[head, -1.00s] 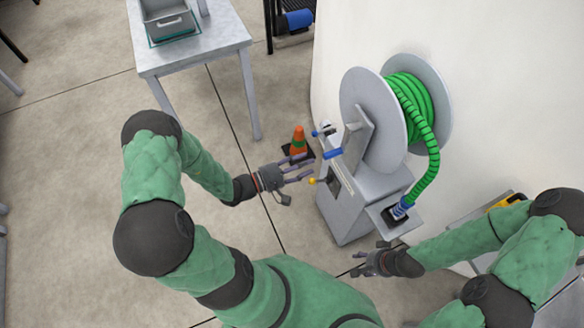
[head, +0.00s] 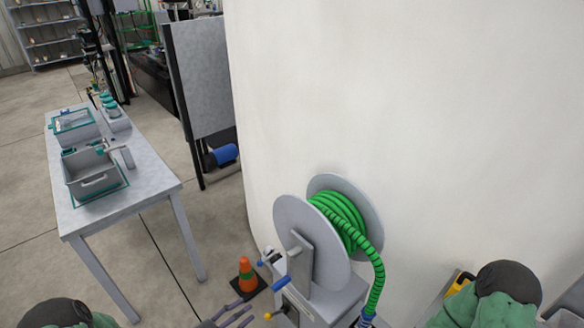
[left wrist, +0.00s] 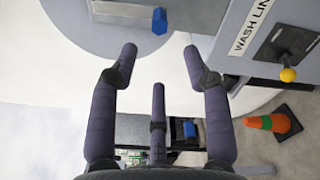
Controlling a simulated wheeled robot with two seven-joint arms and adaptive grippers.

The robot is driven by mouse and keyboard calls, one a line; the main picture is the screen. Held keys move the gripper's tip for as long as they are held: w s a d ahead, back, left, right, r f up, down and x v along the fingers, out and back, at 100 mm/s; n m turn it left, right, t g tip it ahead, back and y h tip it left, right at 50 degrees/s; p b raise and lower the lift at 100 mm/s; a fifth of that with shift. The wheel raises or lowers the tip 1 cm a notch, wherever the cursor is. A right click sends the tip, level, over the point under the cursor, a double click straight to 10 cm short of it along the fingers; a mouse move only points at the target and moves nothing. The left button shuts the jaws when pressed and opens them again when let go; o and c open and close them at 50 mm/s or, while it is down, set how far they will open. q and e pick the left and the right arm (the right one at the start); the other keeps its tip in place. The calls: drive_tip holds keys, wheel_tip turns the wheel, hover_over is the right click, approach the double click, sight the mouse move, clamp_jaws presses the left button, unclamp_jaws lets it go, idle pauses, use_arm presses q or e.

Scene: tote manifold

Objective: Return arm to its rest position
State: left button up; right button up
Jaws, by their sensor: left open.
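My left gripper (head: 232,318) shows at the bottom edge of the head view, with only its purple-grey fingers in the picture. It is beside the hose reel stand, to the left of a yellow knob (head: 268,316). In the left wrist view my left gripper (left wrist: 166,58) has its fingers spread apart with nothing between them. Part of my left arm shows at the bottom left of the head view. My right arm shows at the lower right, and its gripper is out of the picture.
A reel (head: 292,219) with green hose (head: 341,217) stands close by, with a blue-handled crank (head: 281,283). An orange cone (head: 246,275) is on the floor behind my left gripper. A table (head: 150,180) with grey bins (head: 92,181) stands left. A pale wall fills the right.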

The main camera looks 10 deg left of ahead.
use_arm(q)
drive_tip(key=s+d+f+m+g+p, duration=0.1)
drive_tip(key=s+d+f+m+g, duration=0.3)
drive_tip(key=s+d+f+g, duration=0.25)
drive_tip(key=s+d+f+m+g+p, duration=0.1)
drive_tip(key=s+d+f+m+g, duration=0.35)
drive_tip(key=s+g, duration=0.4)
wheel_tip(320, 180, down, 4)
drive_tip(key=a+m+g+y, duration=0.1)
drive_tip(key=m+g+y, duration=0.15)
drive_tip(key=y, duration=0.25)
drive_tip(key=w+d+f+m+t+y+p, duration=0.1)
drive_tip(key=w+d+m+t+y, duration=0.1)
drive_tip(key=w+m+t, duration=0.1)
drive_tip(key=shift+w+d+f+m+t, duration=0.3)
drive_tip(key=shift+w+m, duration=0.2)
drive_tip(key=shift+w, duration=0.7)
